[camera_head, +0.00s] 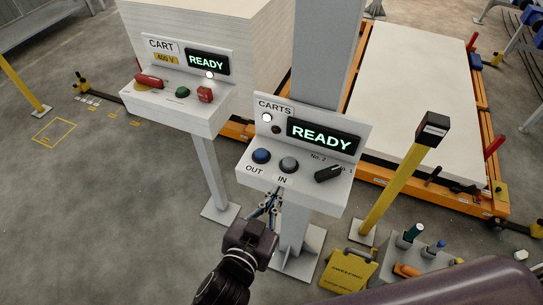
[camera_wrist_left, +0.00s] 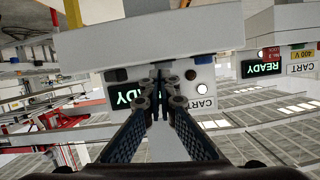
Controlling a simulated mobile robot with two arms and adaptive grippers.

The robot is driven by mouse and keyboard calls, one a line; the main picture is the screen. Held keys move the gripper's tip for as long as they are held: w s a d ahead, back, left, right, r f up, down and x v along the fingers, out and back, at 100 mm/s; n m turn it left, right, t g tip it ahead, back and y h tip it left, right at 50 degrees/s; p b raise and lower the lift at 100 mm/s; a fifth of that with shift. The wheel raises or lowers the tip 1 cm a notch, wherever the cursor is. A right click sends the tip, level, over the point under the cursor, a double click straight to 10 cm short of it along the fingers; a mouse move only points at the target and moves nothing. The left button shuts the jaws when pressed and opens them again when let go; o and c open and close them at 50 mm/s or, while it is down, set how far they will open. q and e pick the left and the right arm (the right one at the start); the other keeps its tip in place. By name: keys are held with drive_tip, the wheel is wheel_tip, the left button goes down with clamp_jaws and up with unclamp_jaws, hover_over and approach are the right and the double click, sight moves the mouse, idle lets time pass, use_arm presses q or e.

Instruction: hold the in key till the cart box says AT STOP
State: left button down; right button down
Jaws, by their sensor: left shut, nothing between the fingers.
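The CARTS box (camera_head: 312,198) stands on a post, and its green display (camera_head: 320,138) says READY. The IN key (camera_head: 289,164) is a grey round button, with the blue OUT key (camera_head: 261,156) to its left. A black selector knob (camera_head: 328,173) sits to the right. My left gripper (camera_head: 274,194) is shut and empty, just below the box's front edge, under the keys and apart from them. In the left wrist view, the shut fingertips (camera_wrist_left: 166,82) cover part of the READY display (camera_wrist_left: 124,96); the IN key is hidden there. My right gripper is not in view.
A second CART box (camera_head: 185,112) with READY, a red emergency-type handle and green and red buttons stands at left. A yellow post (camera_head: 395,190) is close on the right. A yellow sign (camera_head: 347,272) and a tool caddy (camera_head: 420,262) stand on the floor.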

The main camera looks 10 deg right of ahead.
use_arm(q)
wheel_tip(320, 180, up, 7)
drive_tip(key=s, duration=0.1)
drive_tip(key=shift+a+t+p, duration=0.25)
drive_tip(key=shift+t+p, duration=0.05)
drive_tip(key=shift+t, duration=0.1)
drive_tip(key=shift+w+d+f, duration=0.1)
drive_tip(key=shift+f, duration=0.05)
drive_tip(key=b, duration=0.4)
hover_over(286, 174)
drive_tip(key=shift+d+f+h, duration=0.2)
drive_tip(key=shift+f+h, duration=0.1)
drive_tip(key=shift+f, duration=0.8)
wheel_tip(286, 174, down, 2)
drive_tip(key=shift+f+b, duration=0.1)
drive_tip(key=shift+b, duration=0.7)
drive_tip(key=shift+a+f+b, duration=0.1)
drive_tip(key=shift+f+b, duration=0.7)
drive_tip(key=shift+b, duration=0.05)
